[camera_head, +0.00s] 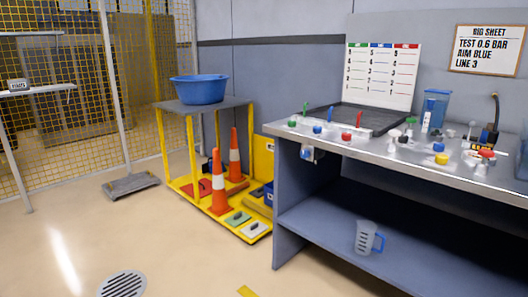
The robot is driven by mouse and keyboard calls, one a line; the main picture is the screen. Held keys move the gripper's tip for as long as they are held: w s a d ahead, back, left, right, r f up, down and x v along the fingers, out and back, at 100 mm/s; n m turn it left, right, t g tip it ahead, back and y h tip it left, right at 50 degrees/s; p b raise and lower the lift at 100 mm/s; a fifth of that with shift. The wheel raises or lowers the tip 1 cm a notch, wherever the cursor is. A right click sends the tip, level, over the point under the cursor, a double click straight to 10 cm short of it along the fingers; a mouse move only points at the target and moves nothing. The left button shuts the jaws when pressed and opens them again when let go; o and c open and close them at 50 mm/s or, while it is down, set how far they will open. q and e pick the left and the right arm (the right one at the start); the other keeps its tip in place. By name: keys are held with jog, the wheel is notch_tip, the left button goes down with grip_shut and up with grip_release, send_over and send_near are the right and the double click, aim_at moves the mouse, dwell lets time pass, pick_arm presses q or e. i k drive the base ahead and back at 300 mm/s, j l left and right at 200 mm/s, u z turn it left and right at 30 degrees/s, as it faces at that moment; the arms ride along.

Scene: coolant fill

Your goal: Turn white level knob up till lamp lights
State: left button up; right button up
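A small white knob-like part (394,133) sits on the metal top of the blue-grey workbench (455,172), right of the black tray. It is too small to tell whether it is the level knob or how it is turned. I cannot pick out a lit lamp. A clear blue-tinted container (435,110) stands upright behind these parts. Neither of my grippers shows in the head view.
Coloured fittings, including a yellow one (441,158) and a red one (486,153), crowd the bench's right half. A jug (367,238) stands on the lower shelf. A yellow-framed cart (167,145) carries a blue basin (198,90). Floor ahead is mostly clear.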

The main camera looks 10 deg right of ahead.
aim_at(449, 133)
jog(key=i+j+z, duration=0.1)
jog(key=z, duration=0.25)
jog(key=i+j+z, duration=0.2)
jog(key=z, duration=0.15)
jog(key=i+j+z, duration=0.1)
jog(key=z, duration=0.25)
jog(key=j, duration=0.1)
